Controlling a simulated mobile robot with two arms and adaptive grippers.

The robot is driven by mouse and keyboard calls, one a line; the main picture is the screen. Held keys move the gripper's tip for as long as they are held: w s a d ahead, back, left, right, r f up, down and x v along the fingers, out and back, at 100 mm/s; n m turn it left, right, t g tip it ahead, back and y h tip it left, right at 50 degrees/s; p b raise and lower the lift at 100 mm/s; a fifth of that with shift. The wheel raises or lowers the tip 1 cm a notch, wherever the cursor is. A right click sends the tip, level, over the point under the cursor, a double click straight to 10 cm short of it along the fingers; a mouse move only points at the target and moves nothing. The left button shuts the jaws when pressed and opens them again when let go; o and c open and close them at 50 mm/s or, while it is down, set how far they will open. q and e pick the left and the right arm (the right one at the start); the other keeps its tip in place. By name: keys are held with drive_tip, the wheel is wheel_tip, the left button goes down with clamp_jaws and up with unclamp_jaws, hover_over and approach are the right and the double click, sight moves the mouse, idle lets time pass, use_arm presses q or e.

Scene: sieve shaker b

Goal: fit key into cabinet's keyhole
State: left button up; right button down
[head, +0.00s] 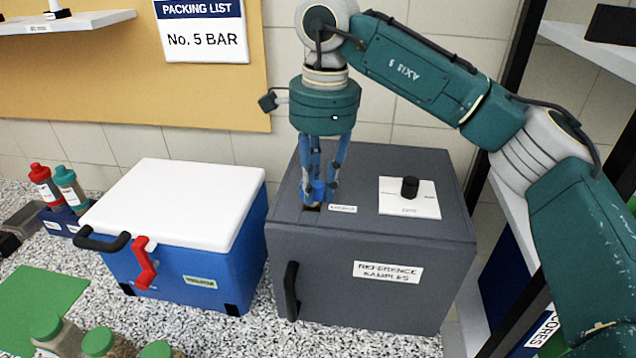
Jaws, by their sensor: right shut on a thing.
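The grey cabinet (370,290) stands in the middle of the counter, labelled "REFERENCE SAMPLES" on its front. Its keyhole looks to be the small dark opening (311,208) on the top near the front left edge, beside a small white label. My right gripper (318,188) points straight down just above this opening, with its blue fingers shut. The key between the fingertips is mostly hidden by them. I cannot tell whether its tip is inside the opening or just above it. My left gripper is not in view.
A white plate with a black knob (410,188) sits on the cabinet top, right of the gripper. A black handle (291,291) sticks out in front. A blue cooler (190,280) with a white lid stands close on the left. Jars and bottles stand at the left.

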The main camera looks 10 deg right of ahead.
drive_tip(key=shift+f, duration=0.2)
drive_tip(key=c, duration=1.5)
unclamp_jaws()
drive_tip(key=shift+r, duration=0.15)
drive_tip(key=r, duration=1.1)
drive_tip(key=shift+s+d+r, duration=0.15)
drive_tip(key=shift+d+r, duration=0.15)
drive_tip(key=shift+r, duration=0.1)
drive_tip(key=shift+f, duration=0.1)
